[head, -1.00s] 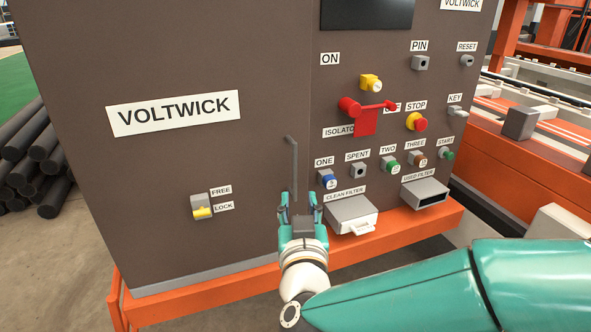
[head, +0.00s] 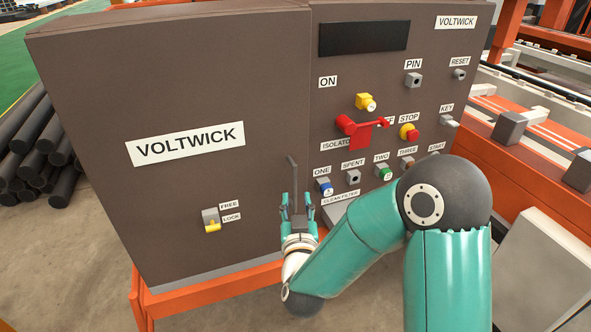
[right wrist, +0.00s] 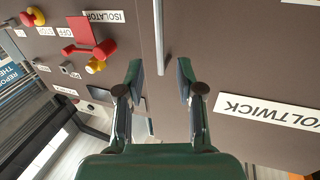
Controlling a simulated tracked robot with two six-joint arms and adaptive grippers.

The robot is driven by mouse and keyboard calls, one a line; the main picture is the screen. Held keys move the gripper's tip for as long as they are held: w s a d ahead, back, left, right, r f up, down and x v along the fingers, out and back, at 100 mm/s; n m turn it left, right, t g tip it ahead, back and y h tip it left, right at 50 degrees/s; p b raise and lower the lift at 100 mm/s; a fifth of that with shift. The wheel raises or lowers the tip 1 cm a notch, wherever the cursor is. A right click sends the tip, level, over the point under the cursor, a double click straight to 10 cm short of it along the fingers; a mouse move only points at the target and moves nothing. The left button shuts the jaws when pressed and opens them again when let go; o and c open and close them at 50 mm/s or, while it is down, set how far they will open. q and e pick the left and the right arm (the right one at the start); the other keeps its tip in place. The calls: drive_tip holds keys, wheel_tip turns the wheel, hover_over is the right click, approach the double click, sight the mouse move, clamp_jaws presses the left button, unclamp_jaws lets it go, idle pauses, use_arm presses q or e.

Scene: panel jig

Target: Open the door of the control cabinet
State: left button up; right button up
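The control cabinet's door (head: 90,110) is the brown left panel with the VOLTWICK sign; it looks closed. Its handle (head: 294,173) is a thin grey upright bar near the seam. My right gripper (head: 297,200) is open at the handle's lower end. In the right wrist view the handle (right wrist: 159,35) runs down between the two spread fingers (right wrist: 160,75); I cannot tell whether they touch it. A latch (head: 210,218) low on the door has its yellow tab down by LOCK. My left gripper is out of view.
The control panel right of the seam has a red isolator lever (head: 360,132), a yellow-and-red stop button (head: 410,132) and other knobs. My right arm hides its lower right part. Black pipes (head: 30,150) lie left of the cabinet; the floor in front is clear.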

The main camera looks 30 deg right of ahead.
sight(295, 183)
drive_tip(key=p+x, duration=0.1)
drive_tip(key=x, duration=0.7)
clamp_jaws()
